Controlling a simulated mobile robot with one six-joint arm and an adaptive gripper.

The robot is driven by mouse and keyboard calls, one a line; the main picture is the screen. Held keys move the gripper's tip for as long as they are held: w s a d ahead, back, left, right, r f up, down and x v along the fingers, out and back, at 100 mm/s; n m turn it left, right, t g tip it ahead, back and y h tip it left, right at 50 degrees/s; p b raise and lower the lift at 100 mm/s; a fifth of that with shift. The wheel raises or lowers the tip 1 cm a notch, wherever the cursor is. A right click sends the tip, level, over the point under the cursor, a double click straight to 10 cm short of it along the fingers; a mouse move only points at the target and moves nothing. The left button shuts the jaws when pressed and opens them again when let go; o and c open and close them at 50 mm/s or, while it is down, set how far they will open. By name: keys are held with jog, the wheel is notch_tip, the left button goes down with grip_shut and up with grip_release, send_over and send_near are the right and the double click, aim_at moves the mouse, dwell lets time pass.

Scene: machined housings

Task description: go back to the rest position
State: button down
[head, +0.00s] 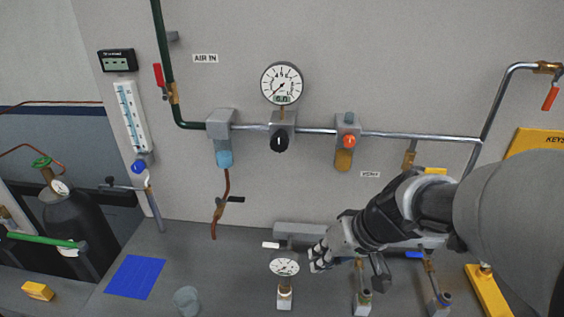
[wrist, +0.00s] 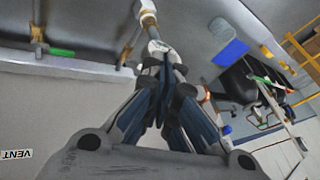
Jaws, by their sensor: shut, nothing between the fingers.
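My gripper (head: 318,263) is at the end of my arm, which reaches in from the right of the head view. It is low over the grey bench, its tips just right of a small round white gauge (head: 285,267). In the wrist view my gripper (wrist: 168,75) has its dark fingers drawn together with nothing between them. A white-ended brass fitting (wrist: 147,14) shows just beyond the tips there. I cannot tell whether the tips touch the gauge. My arm hides part of the wall and bench on the right.
A pipe (head: 410,135) runs along the wall, with a large gauge (head: 282,83), a black knob (head: 280,140) and a red knob (head: 348,141). Fittings (head: 363,300) stand on the bench below my arm. A blue mat (head: 136,277) lies left. A dark cylinder (head: 75,225) stands far left.

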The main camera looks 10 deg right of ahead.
jog(key=s+r+h, duration=0.2)
jog(key=s+r, duration=0.1)
jog(key=s, duration=0.5)
jog(key=s+d+r+h, duration=0.1)
jog(key=s+r+h, duration=0.1)
jog(key=s, duration=0.5)
jog(key=shift+s+r+m+t, duration=0.3)
jog(key=shift+s+r, duration=0.1)
